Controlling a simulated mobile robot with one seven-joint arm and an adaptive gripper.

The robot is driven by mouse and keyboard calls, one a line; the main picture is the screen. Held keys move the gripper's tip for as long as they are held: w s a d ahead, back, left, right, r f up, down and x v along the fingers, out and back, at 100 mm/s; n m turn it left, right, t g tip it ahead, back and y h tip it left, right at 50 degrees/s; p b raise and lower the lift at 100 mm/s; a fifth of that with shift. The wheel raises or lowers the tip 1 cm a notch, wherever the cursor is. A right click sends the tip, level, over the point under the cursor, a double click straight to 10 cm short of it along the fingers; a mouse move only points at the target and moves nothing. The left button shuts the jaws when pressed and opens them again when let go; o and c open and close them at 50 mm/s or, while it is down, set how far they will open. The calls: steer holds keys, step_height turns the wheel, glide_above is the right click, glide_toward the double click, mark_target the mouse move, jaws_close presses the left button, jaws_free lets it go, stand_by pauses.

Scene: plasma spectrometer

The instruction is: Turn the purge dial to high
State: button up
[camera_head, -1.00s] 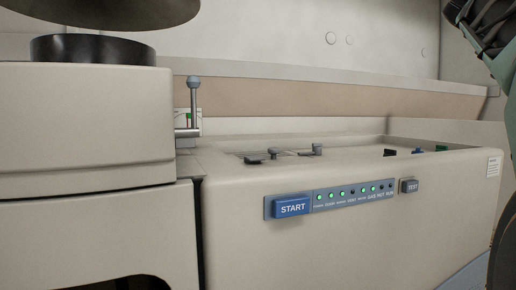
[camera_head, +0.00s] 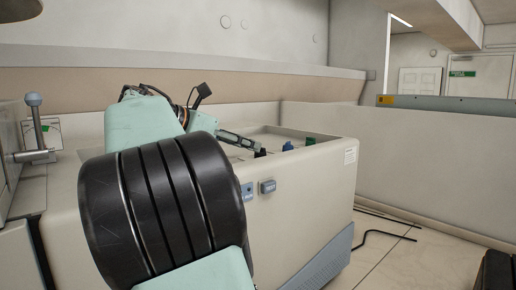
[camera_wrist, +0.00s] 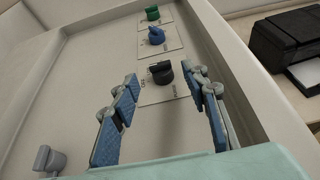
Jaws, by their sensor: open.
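Three dials sit in a row on the recessed top panel: a black dial (camera_wrist: 161,73), a blue dial (camera_wrist: 156,36) and a green dial (camera_wrist: 152,13). I cannot read which is the purge dial. In the wrist view, my gripper (camera_wrist: 164,80) is open, with its blue-padded fingers to either side of the black dial; contact is not visible. In the head view, my gripper (camera_head: 241,141) reaches over the panel from the left, close to the black dial (camera_head: 261,152). The blue dial (camera_head: 287,146) and green dial (camera_head: 310,141) stand to its right.
A grey knob (camera_wrist: 46,159) is at the wrist view's lower left. The panel's raised rim (camera_wrist: 215,50) runs right of the dials. A grey button (camera_head: 268,186) is on the front face. A ball-topped lever (camera_head: 36,125) stands at left. A black machine (camera_wrist: 290,45) lies beyond the rim.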

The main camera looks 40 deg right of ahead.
mark_target(260, 153)
steer(key=x, duration=0.6)
steer(key=shift+d, duration=0.25)
steer(key=shift+c, duration=0.3)
jaws_close()
